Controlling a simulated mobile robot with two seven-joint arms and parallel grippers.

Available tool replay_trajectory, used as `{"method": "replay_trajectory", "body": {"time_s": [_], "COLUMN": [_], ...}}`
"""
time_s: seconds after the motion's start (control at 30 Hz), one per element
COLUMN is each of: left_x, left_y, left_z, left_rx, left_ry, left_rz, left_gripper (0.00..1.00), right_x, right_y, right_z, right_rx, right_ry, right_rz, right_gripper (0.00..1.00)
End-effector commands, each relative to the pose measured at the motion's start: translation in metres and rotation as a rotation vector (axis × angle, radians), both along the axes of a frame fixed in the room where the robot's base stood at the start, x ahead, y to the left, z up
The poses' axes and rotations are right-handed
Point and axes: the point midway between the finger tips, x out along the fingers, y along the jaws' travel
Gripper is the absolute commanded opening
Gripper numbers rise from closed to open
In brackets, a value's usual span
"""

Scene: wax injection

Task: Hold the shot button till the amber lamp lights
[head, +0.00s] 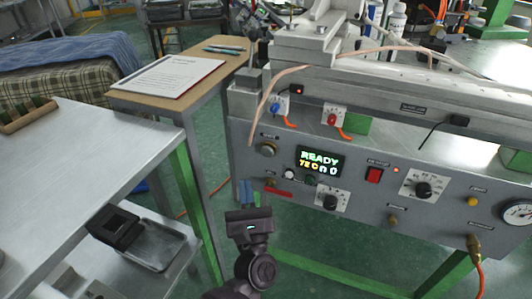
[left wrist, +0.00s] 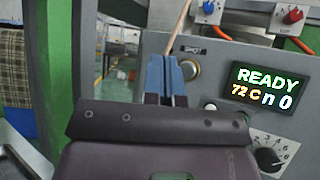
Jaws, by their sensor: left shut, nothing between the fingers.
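The machine's front panel (head: 350,215) carries a round metal push button (head: 267,149) at its upper left, under a label too small to read. The button also shows in the left wrist view (left wrist: 190,68), just right of my blue fingertips. My left gripper (head: 246,190) is shut and empty, its fingers pointing at the panel below and left of the button in the head view. Contact cannot be made out. A yellow-amber dome (head: 473,201) sits at the panel's right; it does not clearly glow. A small white round lamp or button (head: 289,174) is near the display. My right gripper is not in view.
The display (head: 320,161) reads READY and 72 C n 0. A red switch (head: 373,174), dial knobs (head: 423,189) and a gauge (head: 518,212) are farther right. A metal bench (head: 80,170) and a wooden table with papers (head: 170,75) stand left.

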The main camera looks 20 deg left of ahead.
Motion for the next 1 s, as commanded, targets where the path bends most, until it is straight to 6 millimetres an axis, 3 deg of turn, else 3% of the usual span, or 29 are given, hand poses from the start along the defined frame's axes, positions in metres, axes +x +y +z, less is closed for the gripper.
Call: {"method": "replay_trajectory", "body": {"time_s": [0.27, 0.8, 1.0], "left_x": [0.008, 0.069, 0.083], "left_y": [-0.001, -0.001, -0.001], "left_z": [0.0, -0.004, -0.003], "left_rx": [0.002, 0.003, 0.003], "left_ry": [0.001, 0.005, 0.005], "left_rz": [0.0, -0.001, -0.001], "left_gripper": [0.0, 0.0, 0.0], "right_x": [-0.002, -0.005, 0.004], "right_y": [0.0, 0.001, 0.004], "right_z": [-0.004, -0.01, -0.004], "right_rx": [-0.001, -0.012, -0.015], "right_ry": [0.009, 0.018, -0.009], "right_rz": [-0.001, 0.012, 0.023], "right_gripper": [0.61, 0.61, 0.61]}}
